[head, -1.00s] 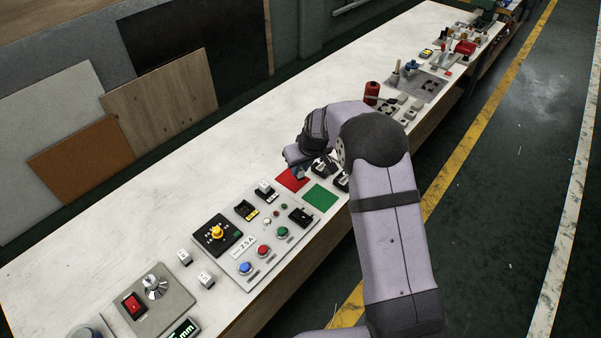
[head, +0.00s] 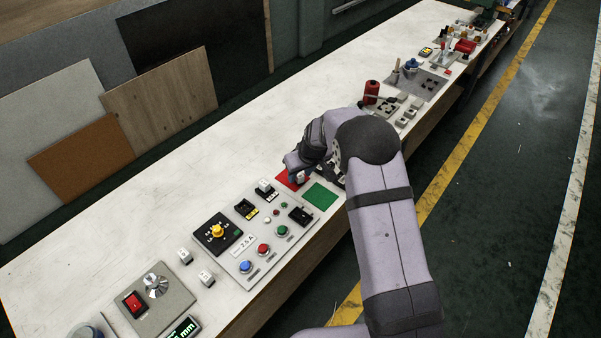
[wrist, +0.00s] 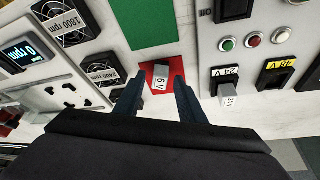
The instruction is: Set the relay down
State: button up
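The relay (wrist: 159,84), a small grey-white block marked 6 V, stands on the red square (wrist: 151,69) in the wrist view. In the head view the relay (head: 301,177) shows partly beside my gripper (head: 293,165), on the red square (head: 283,180). In the wrist view the two dark blue fingers of my gripper (wrist: 158,82) stand on either side of the relay. Slivers of red show between the fingers and the block, so my gripper looks open around it. The fingers' lower parts are hidden behind the gripper body.
A green square (head: 320,197) lies beside the red one. A control panel (head: 230,262) with buttons, a knob and sockets lies to the left. A 24 V relay (wrist: 228,96) is at one socket. Fans (wrist: 103,70) flank the other side. The bench's back strip (head: 225,150) is clear.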

jog(key=shift+v, duration=0.75)
jog(key=b+v, duration=0.2)
jog(key=v, duration=0.9)
jog(key=shift+w, duration=0.1)
jog(key=s+d+f+m+g+h, duration=0.1)
jog(key=s+d+m+g, duration=0.1)
jog(key=s, duration=1.3)
jog(key=s+d+f+m+g, duration=0.2)
jog(key=s+d, duration=0.3)
jog(key=s, duration=1.1)
jog(key=shift+s+d+f+m+h, duration=0.2)
jog(key=shift+s+d+m+h, duration=0.1)
jog(key=shift+h, duration=0.1)
jog(key=shift+r, duration=0.1)
jog(key=shift+r+p, duration=0.8)
jog(key=shift+p, duration=0.15)
